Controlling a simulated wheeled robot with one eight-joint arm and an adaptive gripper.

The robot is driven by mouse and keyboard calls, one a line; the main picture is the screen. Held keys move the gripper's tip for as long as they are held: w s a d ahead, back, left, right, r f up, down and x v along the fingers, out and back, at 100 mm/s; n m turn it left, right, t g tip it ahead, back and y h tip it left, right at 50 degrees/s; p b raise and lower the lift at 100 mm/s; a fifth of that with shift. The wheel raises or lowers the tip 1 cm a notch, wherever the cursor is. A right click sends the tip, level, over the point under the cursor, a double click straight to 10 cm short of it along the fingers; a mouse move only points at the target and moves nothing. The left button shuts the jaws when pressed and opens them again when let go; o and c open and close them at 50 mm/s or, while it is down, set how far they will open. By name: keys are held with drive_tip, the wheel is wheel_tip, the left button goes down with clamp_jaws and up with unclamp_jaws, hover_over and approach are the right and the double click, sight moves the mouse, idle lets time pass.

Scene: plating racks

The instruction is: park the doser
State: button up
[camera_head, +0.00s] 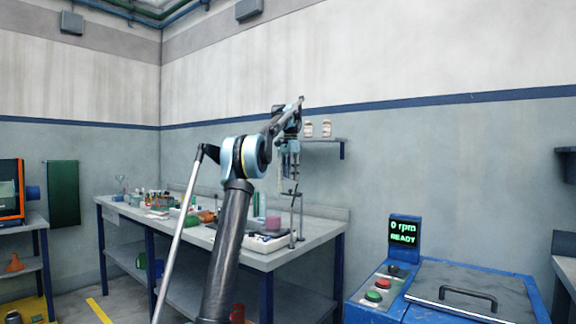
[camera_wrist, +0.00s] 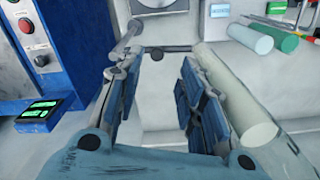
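My gripper (camera_head: 289,172) hangs over the right end of the bench in the head view, beside a slim metal stand (camera_head: 300,215). In the wrist view its two blue-padded fingers (camera_wrist: 155,78) are apart, with pale surface visible between them and nothing clearly gripped. A grey metal bar with a dark round end (camera_wrist: 178,49) crosses near the fingertips. A pale cylinder (camera_wrist: 238,100) lies just outside the right finger; I cannot tell whether it touches. I cannot single out the doser with certainty in either view; it may be partly hidden by my gripper.
The bench (camera_head: 318,242) carries a white tray (camera_head: 257,245), a pink container (camera_head: 273,222) and several small items further left. A blue machine (camera_head: 465,285) reading "0 rpm READY" stands at the right front.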

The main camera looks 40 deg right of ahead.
drive_tip(key=shift+w+r, duration=0.1)
drive_tip(key=shift+r, duration=2.85)
